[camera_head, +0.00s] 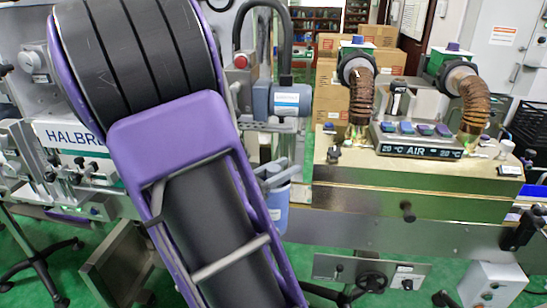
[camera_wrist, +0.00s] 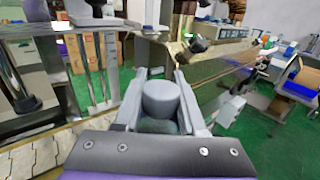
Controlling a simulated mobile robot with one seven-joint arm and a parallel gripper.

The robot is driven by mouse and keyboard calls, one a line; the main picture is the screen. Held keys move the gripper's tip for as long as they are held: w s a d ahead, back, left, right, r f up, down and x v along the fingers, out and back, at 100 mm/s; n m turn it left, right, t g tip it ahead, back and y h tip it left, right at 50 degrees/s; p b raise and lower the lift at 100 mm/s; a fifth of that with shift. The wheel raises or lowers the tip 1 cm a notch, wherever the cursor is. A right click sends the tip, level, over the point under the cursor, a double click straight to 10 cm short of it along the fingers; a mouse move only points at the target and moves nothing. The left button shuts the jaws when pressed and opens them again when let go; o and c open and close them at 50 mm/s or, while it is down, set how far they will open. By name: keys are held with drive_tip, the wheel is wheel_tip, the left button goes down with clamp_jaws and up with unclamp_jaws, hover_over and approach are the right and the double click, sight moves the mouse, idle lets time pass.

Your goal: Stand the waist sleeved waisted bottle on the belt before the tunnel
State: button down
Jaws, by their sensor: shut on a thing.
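My gripper (camera_head: 275,178) is shut on a blue-grey bottle (camera_head: 276,212), which hangs roughly upright beside my purple arm in the head view. In the wrist view my gripper's fingers (camera_wrist: 160,102) stand on both sides of the bottle's round blue-grey top (camera_wrist: 161,97); a dark green part shows below it. The bottle's waist and sleeve cannot be made out. The brass-coloured tunnel (camera_head: 335,178), with hoses and an AIR display, stands to the right of the bottle. A pale slatted belt (camera_wrist: 30,155) shows at the lower left of the wrist view.
A HALBR-lettered machine (camera_head: 75,135) stands at the left, partly behind my arm. A grey motor housing (camera_head: 290,100) is just above the gripper. Cardboard boxes (camera_head: 385,50) stand behind the tunnel. Green floor (camera_wrist: 255,130) is open at the right of the wrist view.

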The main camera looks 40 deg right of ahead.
drive_tip(key=w+d+b, duration=0.2)
drive_tip(key=w+d, duration=0.8)
drive_tip(key=d, duration=0.2)
drive_tip(key=shift+d, duration=0.25)
drive_tip(key=shift+f, duration=0.25)
drive_tip(key=shift+c, duration=2.4)
unclamp_jaws()
drive_tip(key=shift+r, duration=0.1)
drive_tip(key=a+p, duration=0.1)
drive_tip(key=a, duration=0.6)
drive_tip(key=shift+a, duration=0.25)
